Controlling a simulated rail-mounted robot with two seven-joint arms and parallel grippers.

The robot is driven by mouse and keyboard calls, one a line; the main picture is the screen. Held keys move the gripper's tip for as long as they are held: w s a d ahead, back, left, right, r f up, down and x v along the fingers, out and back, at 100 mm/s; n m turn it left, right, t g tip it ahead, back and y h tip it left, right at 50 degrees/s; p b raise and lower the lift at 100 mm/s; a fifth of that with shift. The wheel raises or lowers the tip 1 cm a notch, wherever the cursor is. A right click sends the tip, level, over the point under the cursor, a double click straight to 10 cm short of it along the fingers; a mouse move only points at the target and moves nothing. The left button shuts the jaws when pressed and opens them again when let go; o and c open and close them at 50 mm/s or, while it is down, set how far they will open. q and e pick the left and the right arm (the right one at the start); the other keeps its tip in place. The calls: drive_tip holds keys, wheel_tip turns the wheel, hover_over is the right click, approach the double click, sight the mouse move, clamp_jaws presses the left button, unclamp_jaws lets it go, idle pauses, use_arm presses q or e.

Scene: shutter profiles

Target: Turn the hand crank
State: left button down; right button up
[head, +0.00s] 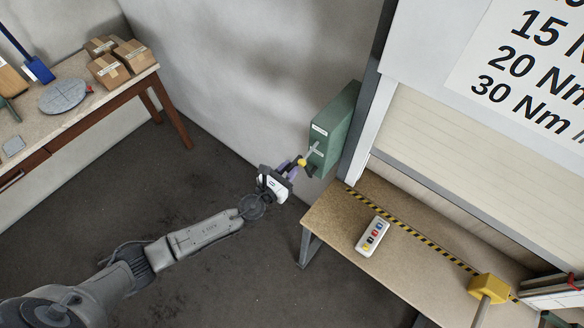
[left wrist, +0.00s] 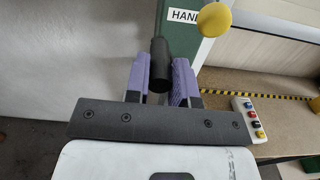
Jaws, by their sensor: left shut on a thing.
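The hand crank is on a green box (head: 333,130) on the wall beside the shutter. Its grey arm (head: 314,149), a yellow ball (head: 302,162) and a black handle (head: 309,171) show in the head view. My left gripper (head: 293,166) is at the crank, its purple fingers shut on the black handle. In the left wrist view the black handle (left wrist: 159,64) stands between the fingers of the left gripper (left wrist: 161,78), and the yellow ball (left wrist: 214,19) is at upper right, outside them. The fingers partly hide the crank. My right gripper is out of view.
A bench (head: 335,215) stands right of the box, with a button panel (head: 372,236), a striped tape line and a yellow-headed object (head: 489,288). The roller shutter (head: 470,155) is behind it. A table (head: 75,110) with cartons is at left. The floor between is clear.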

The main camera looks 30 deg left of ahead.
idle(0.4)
use_arm(q)
drive_tip(key=c, duration=1)
unclamp_jaws()
drive_tip(key=shift+d, duration=0.1)
drive_tip(key=shift+o, duration=0.2)
drive_tip(key=shift+s, duration=0.1)
drive_tip(key=s+a+b, duration=0.2)
drive_tip(key=s, duration=1.1)
drive_tip(key=shift+s+b, duration=0.25)
drive_tip(key=shift+b, duration=0.1)
